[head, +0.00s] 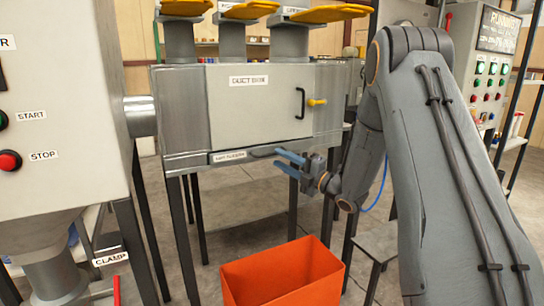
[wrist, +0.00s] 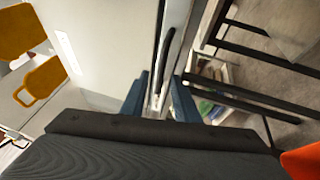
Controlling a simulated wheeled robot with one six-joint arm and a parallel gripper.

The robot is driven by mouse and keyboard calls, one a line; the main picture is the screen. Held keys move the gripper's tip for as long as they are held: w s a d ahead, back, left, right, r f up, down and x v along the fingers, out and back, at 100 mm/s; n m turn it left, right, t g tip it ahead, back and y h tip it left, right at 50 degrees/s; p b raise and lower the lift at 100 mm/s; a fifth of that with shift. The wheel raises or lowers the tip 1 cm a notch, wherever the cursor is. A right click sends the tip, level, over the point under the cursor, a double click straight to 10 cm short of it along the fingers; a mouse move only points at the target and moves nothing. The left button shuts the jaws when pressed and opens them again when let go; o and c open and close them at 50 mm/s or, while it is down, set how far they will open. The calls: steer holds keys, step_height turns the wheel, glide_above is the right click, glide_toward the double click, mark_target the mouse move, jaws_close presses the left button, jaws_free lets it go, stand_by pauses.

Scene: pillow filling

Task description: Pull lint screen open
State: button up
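The lint screen (head: 229,156) is a narrow labelled strip along the bottom edge of the grey duct box (head: 222,116). A dark bar handle (head: 266,151) sits at its right part. In the wrist view the handle (wrist: 172,45) runs down the strip toward my gripper. My gripper (head: 285,161) has blue fingers, spread apart, just in front of the right end of the handle. In the wrist view the fingers (wrist: 158,97) stand on either side of the strip's line. I cannot tell whether they touch the handle.
An orange bin (head: 283,275) stands on the floor below, in front of the duct box. The box door has a black handle (head: 300,103) and a yellow latch (head: 317,102). A machine with start and stop buttons (head: 8,161) is at the left. A control panel (head: 489,72) is at the right.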

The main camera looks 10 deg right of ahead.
mark_target(272, 154)
steer(key=shift+x, duration=2.35)
jaws_close()
